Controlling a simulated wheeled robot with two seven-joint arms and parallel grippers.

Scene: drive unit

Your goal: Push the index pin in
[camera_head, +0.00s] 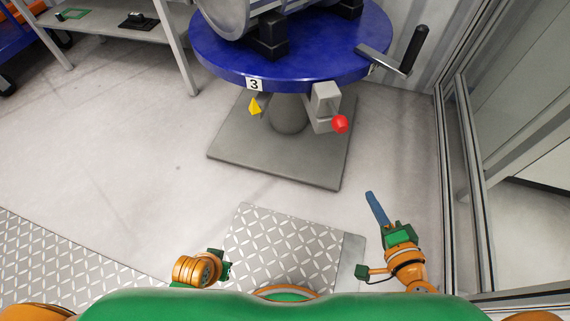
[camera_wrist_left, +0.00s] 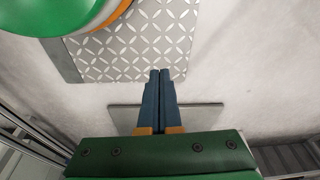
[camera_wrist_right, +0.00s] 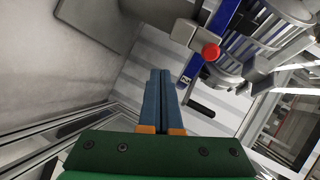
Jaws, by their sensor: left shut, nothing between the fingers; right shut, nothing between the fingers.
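The index pin shows as a red ball knob (camera_head: 340,124) on a grey block (camera_head: 325,100) under the front edge of the blue round table (camera_head: 300,82). In the right wrist view the red knob (camera_wrist_right: 211,52) lies up and right of my shut fingertips, with a gap. My right gripper (camera_head: 371,196) is shut and empty, below and right of the knob in the head view, apart from it. My left gripper (camera_wrist_left: 160,73) is shut and empty over the floor, low at the left of my base. The pin's shaft is hidden in the block.
A black crank handle (camera_head: 415,50) sticks out from the table's right side. A yellow pointer (camera_head: 255,106) hangs under a "3" label (camera_head: 254,84). A framed glass wall (camera_head: 470,160) stands close on the right. A shelf (camera_head: 110,25) stands at the back left. The floor left is clear.

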